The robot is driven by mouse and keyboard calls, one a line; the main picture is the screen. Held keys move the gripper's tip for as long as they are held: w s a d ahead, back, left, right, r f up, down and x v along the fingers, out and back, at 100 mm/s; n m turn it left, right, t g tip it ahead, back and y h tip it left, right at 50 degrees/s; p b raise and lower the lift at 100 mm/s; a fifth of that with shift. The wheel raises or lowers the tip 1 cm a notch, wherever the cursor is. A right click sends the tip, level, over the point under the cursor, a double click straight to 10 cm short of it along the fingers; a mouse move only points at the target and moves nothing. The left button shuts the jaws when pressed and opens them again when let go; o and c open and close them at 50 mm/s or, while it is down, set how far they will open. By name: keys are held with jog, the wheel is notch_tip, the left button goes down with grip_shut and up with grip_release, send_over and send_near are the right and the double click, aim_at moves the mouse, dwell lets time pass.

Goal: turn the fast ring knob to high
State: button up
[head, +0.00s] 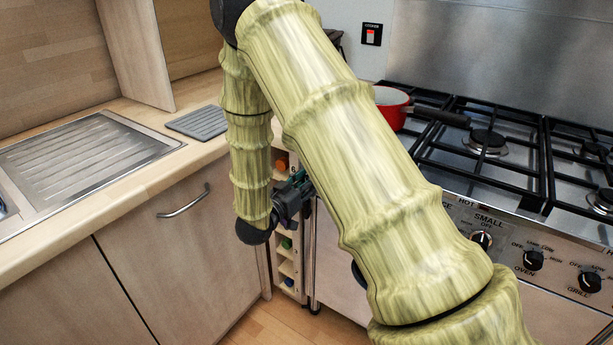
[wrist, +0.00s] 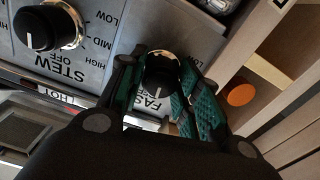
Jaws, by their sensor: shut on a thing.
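The fast ring knob (wrist: 162,68) is black with a silver ring. It shows in the wrist view on the steel panel, beside an upside-down FAST label. A white mark on it points down in the picture, towards the lettering. My gripper (wrist: 158,78) has its dark and green fingers on either side of the knob and is shut on it. In the head view my gripper (head: 296,194) is at the left end of the cooker front, partly behind my arm. The knob is hidden there by my arm.
The stew knob (wrist: 48,28) is left of my gripper in the wrist view. Wooden shelving (wrist: 262,75) with an orange round object stands close on the right. The oven knob (head: 532,260), grill knob (head: 590,282) and red pan (head: 391,106) show in the head view.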

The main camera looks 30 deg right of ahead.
jog(key=n+p, duration=0.4)
jog(key=p, duration=0.1)
jog(key=shift+r+n, duration=0.25)
jog(key=shift+n, duration=0.05)
jog(key=n+p, duration=0.4)
jog(key=n, duration=0.1)
jog(key=shift+f, duration=0.2)
jog(key=shift+f+n, duration=0.1)
jog(key=shift+n, duration=0.2)
jog(key=o, duration=1)
jog(key=shift+o, duration=0.2)
jog(key=v, duration=1.2)
jog(key=shift+s, duration=0.1)
